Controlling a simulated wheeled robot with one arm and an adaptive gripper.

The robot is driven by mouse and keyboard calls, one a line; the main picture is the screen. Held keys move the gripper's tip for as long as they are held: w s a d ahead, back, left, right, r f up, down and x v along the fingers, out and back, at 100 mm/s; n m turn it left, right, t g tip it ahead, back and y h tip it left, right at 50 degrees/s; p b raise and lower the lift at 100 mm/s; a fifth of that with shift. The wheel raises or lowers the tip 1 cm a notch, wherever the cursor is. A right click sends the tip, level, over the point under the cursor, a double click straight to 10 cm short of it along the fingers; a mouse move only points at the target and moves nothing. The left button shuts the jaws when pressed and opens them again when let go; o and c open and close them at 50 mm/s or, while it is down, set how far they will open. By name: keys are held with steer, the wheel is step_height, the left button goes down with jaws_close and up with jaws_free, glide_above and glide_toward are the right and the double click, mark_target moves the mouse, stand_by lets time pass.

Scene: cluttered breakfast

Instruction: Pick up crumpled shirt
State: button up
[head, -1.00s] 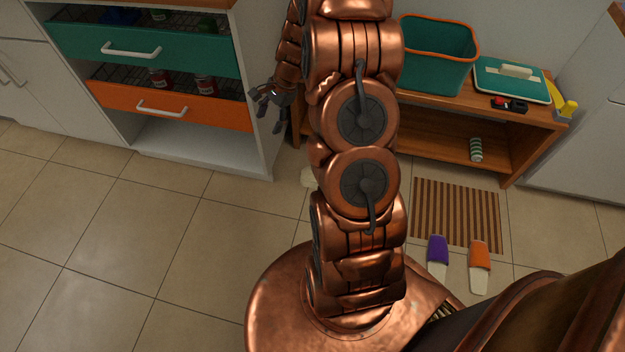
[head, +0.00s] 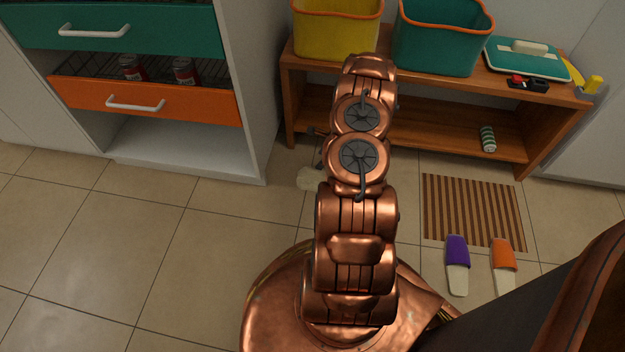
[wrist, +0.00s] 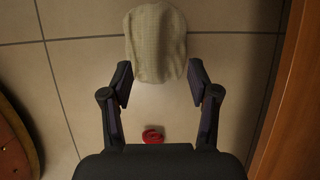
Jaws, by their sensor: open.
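The crumpled shirt (wrist: 156,43) is a pale beige cloth bundle on the floor tiles, at the top centre of the wrist view. In the head view only a pale part of it (head: 309,180) shows left of my arm; the rest is hidden. My gripper (wrist: 160,80) is open and empty, with its fingertips spread just below the cloth in the wrist view. The shirt's near end reaches about level with the tips; I cannot tell the height between them. In the head view my arm hides most of the gripper.
A small red item (wrist: 152,135) lies on the floor between the finger bases in the wrist view. A wooden bench (head: 400,128) with bins stands close on the right. A drawer cabinet (head: 230,90) stands left. A striped mat (head: 472,211) and slippers (head: 457,262) lie right.

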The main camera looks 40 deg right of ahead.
mark_target(315, 170)
steer(key=shift+f, duration=0.95)
steer(key=shift+a+b+x, duration=0.2)
steer(key=shift+b+x, duration=0.85)
steer(key=shift+x, duration=0.6)
steer(key=shift+a+b+x, duration=0.15)
steer(key=shift+b+x, duration=0.85)
steer(key=shift+x, duration=0.65)
steer(key=shift+s, duration=0.15)
steer(key=shift+a+f+p, duration=0.1)
steer(key=shift+f+p, duration=0.05)
steer(key=shift+p, duration=0.15)
jaws_close()
